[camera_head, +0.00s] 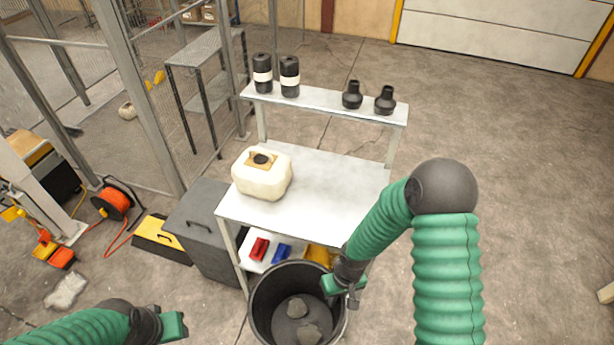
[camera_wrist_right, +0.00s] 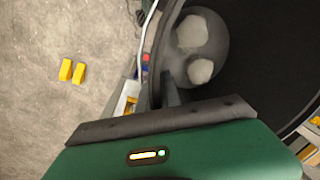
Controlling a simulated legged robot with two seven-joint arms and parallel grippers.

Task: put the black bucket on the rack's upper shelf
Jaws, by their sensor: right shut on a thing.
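The black bucket (camera_head: 262,318) is in front of the rack at the bottom of the head view, its mouth facing up, with grey lumps inside. It also fills the upper right of the right wrist view (camera_wrist_right: 255,60). My right gripper (camera_head: 342,284) is shut on the bucket's right rim. The rack (camera_head: 330,200) stands behind the bucket, with a broad white shelf and a narrower raised shelf (camera_head: 325,103) at the back. My left gripper (camera_head: 178,326) is at the lower left, away from the bucket; its fingers are not clear.
A white canister (camera_head: 262,174) stands on the left of the broad shelf; its middle and right are clear. Two black cylinders (camera_head: 276,75) and two dark bottle-shaped pieces (camera_head: 368,97) stand on the raised shelf. Red and blue items (camera_head: 270,250) lie below. A grey box (camera_head: 205,225) stands left.

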